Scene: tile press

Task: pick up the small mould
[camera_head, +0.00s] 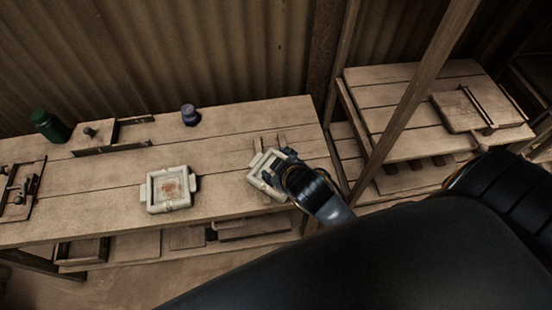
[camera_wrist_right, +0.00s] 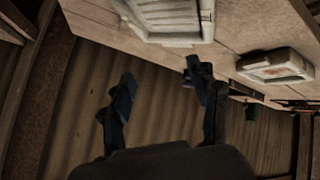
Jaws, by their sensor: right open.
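Two pale, square, frame-like moulds lie on the workbench in the head view. One mould (camera_head: 254,188) is at the bench's right end, tilted in the picture, with my right gripper (camera_head: 284,163) over its right side and partly hiding it. The other mould (camera_head: 155,205), with a reddish pattern inside, lies left of it. I cannot tell surely which is the small one. In the right wrist view my right gripper (camera_wrist_right: 160,76) is open with nothing between its fingers; the near mould (camera_wrist_right: 207,25) is past the fingertips, cut by the top edge. The patterned mould (camera_wrist_right: 262,71) is at right.
The wooden workbench (camera_head: 112,197) also holds a green bottle (camera_head: 48,126), a dark purple jar (camera_head: 190,115), and wooden tools at left. A wooden post (camera_head: 418,90) and a second table (camera_head: 385,88) stand at right. The bench between the two moulds is clear.

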